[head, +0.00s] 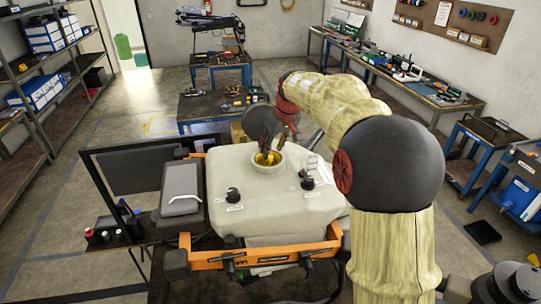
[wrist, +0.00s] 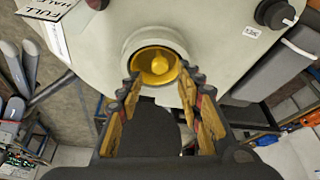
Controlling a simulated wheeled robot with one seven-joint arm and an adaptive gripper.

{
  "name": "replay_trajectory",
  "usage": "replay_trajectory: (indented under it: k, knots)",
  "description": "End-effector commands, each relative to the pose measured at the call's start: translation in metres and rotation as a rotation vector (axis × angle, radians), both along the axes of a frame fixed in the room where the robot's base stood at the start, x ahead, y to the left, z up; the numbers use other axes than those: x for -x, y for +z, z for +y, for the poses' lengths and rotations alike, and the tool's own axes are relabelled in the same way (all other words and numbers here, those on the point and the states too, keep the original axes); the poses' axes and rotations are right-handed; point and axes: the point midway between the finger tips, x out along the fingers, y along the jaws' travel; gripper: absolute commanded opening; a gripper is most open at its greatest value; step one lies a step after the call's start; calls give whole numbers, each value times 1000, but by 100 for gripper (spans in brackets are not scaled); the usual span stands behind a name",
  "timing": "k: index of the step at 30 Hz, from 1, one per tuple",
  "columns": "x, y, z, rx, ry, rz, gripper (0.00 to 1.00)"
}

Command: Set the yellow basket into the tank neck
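The yellow basket (wrist: 157,64) sits inside the round pale tank neck (wrist: 130,45), with its central knob facing my wrist camera. The basket looks roughly level and centred; its depth is hard to judge. In the head view the basket (head: 267,159) shows as a yellow patch within the neck (head: 268,168) on top of the pale tank (head: 240,190). My gripper (wrist: 160,84) is open, with its ridged fingers apart and nothing between them. In the head view my gripper (head: 275,146) is just above the neck, partly hiding its far side.
Two black knobs (head: 233,195) (head: 308,183) stand on the tank top, either side of the neck. A grey block (head: 181,187) lies left of the tank, above an orange frame (head: 255,257). Tool tables (head: 215,105) stand behind; shelves (head: 40,60) line the left.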

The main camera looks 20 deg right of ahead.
Motion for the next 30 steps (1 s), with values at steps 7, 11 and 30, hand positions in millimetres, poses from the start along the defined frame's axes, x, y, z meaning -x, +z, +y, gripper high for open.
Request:
replay_trajectory:
  k: [7,11,30]
  knots:
    - [19,46,-3,0,-1,-3,36]
    - [26,62,-3,0,0,-1,36]
    - [115,90,55,8,-28,-20,36]
